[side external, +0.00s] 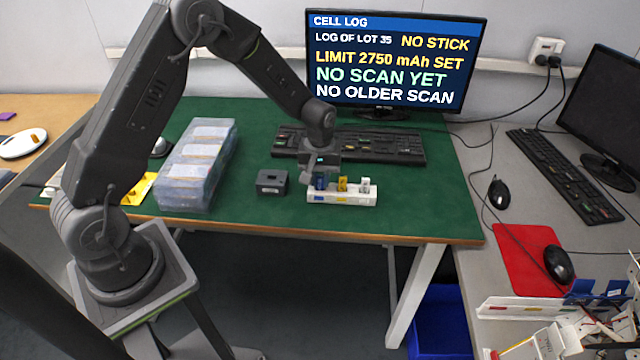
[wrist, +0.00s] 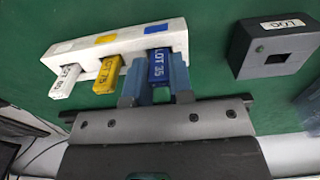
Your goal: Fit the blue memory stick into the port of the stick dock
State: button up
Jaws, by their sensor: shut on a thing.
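The blue memory stick (wrist: 161,66), marked LOT 35, stands at one end of the white stick rack (wrist: 120,42), beside a blue patch. It also shows in the side view (side external: 320,183). My gripper (wrist: 156,85) is shut on it, one finger on each side; in the side view my gripper (side external: 320,170) is low over the rack's left end. Whether the stick's lower end is still seated in the rack cannot be told. The stick dock (wrist: 278,45), a dark grey block with a square port, stands apart from the rack. It also shows in the side view (side external: 271,182); its port looks empty.
A yellow stick (wrist: 108,72) and a white stick (wrist: 66,80) stand in the same rack. A keyboard (side external: 375,145) and monitor (side external: 395,60) reading NO STICK are behind. Clear boxes (side external: 190,175) stand left of the dock. Green table between rack and dock is clear.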

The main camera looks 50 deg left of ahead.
aim_at(320, 176)
grip_shut()
jog(key=shift+r, duration=0.1)
jog(key=shift+r, duration=0.65)
notch_tip(320, 176, up, 3)
jog(key=shift+a, duration=0.1)
jog(key=s+a+r, duration=0.4)
jog(key=s+a, duration=0.4)
jog(key=a, duration=0.1)
jog(key=s+a+r, duration=0.3)
jog(key=s+a, duration=0.5)
jog(key=w+d+f, duration=0.4)
jog(key=w, duration=0.1)
jog(key=w+d+f, duration=0.2)
jog(key=w, duration=0.1)
jog(key=shift+w+d+f, duration=0.25)
jog(key=shift+d+f, duration=0.05)
jog(key=shift+d, duration=0.1)
jog(key=shift+f, duration=2.05)
